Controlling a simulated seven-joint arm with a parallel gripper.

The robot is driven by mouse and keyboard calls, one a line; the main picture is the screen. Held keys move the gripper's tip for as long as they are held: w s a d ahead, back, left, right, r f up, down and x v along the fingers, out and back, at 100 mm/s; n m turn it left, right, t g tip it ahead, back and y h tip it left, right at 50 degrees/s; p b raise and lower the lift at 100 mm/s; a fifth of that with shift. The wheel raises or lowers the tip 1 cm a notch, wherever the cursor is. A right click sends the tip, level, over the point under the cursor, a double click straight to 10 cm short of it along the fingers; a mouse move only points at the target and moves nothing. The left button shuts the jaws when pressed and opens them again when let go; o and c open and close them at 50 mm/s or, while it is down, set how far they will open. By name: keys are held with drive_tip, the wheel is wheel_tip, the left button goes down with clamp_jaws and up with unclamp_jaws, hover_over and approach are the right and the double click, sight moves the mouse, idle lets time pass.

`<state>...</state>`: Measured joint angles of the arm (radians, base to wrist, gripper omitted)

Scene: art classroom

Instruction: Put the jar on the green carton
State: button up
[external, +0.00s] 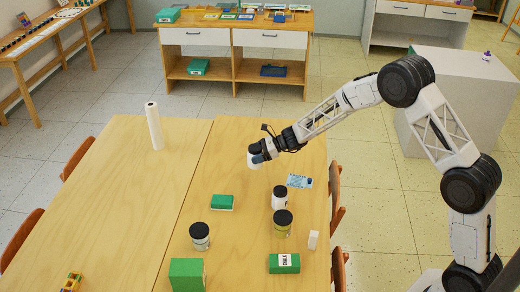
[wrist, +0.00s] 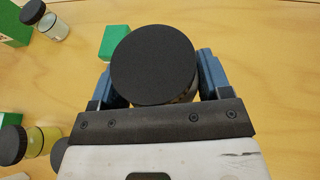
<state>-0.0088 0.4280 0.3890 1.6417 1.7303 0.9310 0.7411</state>
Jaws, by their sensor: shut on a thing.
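My gripper (external: 262,156) is shut on a jar (external: 252,162) with a dark lid, held above the far part of the right-hand table. In the wrist view the jar's round black lid (wrist: 154,64) sits between the blue fingers and hides most of its body. Three green boxes stand on the table: a small one (external: 222,203), a taller plain one (external: 187,274) at the near left, and one with a white chalk label (external: 285,263). I cannot tell which is meant by the green carton. The small box also shows in the wrist view (wrist: 115,42), beyond the jar.
Other dark-lidded jars stand on the table: a clear one (external: 200,241), a yellowish one (external: 282,228) and a white one (external: 279,202). A small white block (external: 313,240) and a blue-white card (external: 299,181) lie at right. A white roll (external: 154,126) stands upright at far left.

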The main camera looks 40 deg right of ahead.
drive_tip(key=shift+a, duration=0.1)
drive_tip(key=s+a+r+n+g+y, duration=0.1)
drive_tip(key=s+a+r+n+g, duration=0.25)
drive_tip(key=s+a, duration=1.1)
drive_tip(key=s+a+r+n+g+y, duration=0.1)
drive_tip(key=s+a+r+n+g, duration=0.2)
drive_tip(key=s+a, duration=1.1)
drive_tip(key=s+a+n+g, duration=0.3)
drive_tip(key=s+a+g, duration=0.1)
drive_tip(key=s+a, duration=0.7)
drive_tip(key=shift+r+h, duration=0.3)
drive_tip(key=shift+r, duration=0.1)
drive_tip(key=shift+g, duration=0.25)
hover_over(186, 267)
drive_tip(key=shift+f, duration=0.75)
drive_tip(key=shift+f, duration=1.75)
drive_tip(key=shift+d+f, duration=0.1)
